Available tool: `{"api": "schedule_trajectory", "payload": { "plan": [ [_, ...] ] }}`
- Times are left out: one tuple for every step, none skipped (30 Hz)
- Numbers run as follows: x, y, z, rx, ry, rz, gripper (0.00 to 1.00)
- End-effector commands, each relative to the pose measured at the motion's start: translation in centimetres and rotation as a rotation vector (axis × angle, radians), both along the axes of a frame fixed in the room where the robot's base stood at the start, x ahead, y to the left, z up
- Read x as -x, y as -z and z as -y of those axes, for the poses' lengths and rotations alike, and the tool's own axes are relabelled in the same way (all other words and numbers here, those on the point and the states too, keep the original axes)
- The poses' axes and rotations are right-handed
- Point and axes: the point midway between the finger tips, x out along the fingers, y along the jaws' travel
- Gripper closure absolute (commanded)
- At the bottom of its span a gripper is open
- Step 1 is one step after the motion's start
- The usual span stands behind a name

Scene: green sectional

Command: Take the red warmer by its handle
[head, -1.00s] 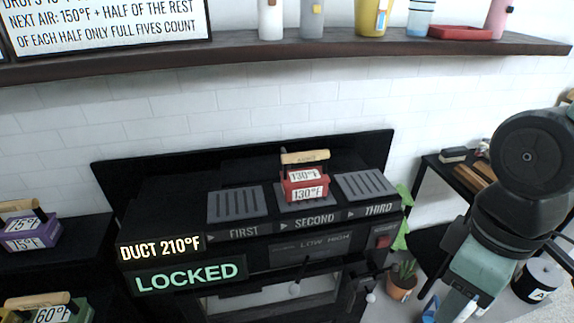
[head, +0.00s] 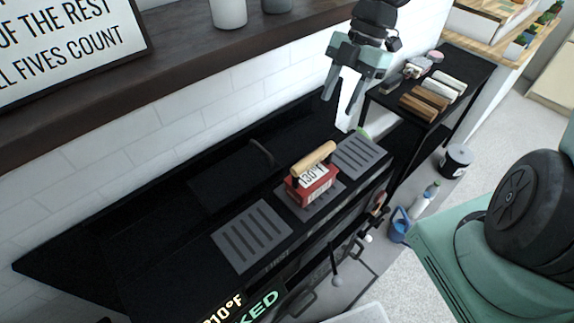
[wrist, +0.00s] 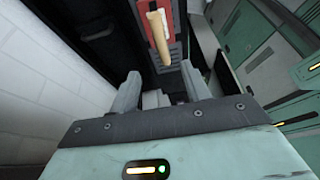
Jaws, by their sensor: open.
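The red warmer (head: 313,186) stands on the middle grate of the black oven top, with a light wooden handle (head: 313,160) across its top and a white 130°F label. In the wrist view the red warmer (wrist: 172,15) and its wooden handle (wrist: 159,38) show at the top, beyond the fingers. My gripper (head: 345,92) is open and empty, up and to the right of the warmer in the head view, apart from it. In the wrist view my gripper (wrist: 163,85) shows its two fingers spread with nothing between them.
Bare grates lie on both sides of the warmer, the left grate (head: 252,236) and the right grate (head: 359,153). A dark wall shelf (head: 190,58) with cups runs above. A black side table (head: 465,62) with rolled towels stands at the right. A lit sign reads LOCKED, partly cut off.

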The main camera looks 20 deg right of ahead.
Motion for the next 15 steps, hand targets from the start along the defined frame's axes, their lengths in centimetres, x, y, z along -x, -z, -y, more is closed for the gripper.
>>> {"api": "schedule_trajectory", "payload": {
  "plan": [
    [0.0, 0.1, 0.1, -0.004, -0.005, 0.003, 0.53],
    [0.0, 0.4, 0.0, -0.006, -0.007, 0.004, 0.53],
    [0.1, 0.9, -0.2, -0.006, -0.011, 0.004, 0.53],
    [0.2, 1.3, -0.4, -0.005, -0.011, 0.003, 0.53],
    [0.2, 1.8, -0.6, -0.006, -0.011, 0.002, 0.53],
    [0.4, 2.5, -1.0, -0.007, -0.012, 0.001, 0.53],
    [0.5, 3.1, -1.2, -0.006, -0.013, 0.001, 0.53],
    [0.6, 3.7, -1.4, -0.006, -0.013, 0.001, 0.53],
    [0.8, 4.5, -1.7, -0.006, -0.012, 0.001, 0.53],
    [0.8, 5.1, -2.0, -0.006, -0.013, 0.001, 0.53],
    [0.9, 5.7, -2.2, -0.006, -0.012, 0.001, 0.53],
    [1.1, 6.5, -2.5, -0.005, -0.012, 0.000, 0.53],
    [1.2, 7.0, -2.7, -0.005, -0.012, 0.000, 0.53],
    [1.3, 7.6, -2.9, -0.006, -0.011, 0.000, 0.53],
    [1.4, 8.3, -3.2, -0.006, -0.012, 0.001, 0.53]
  ]
}}
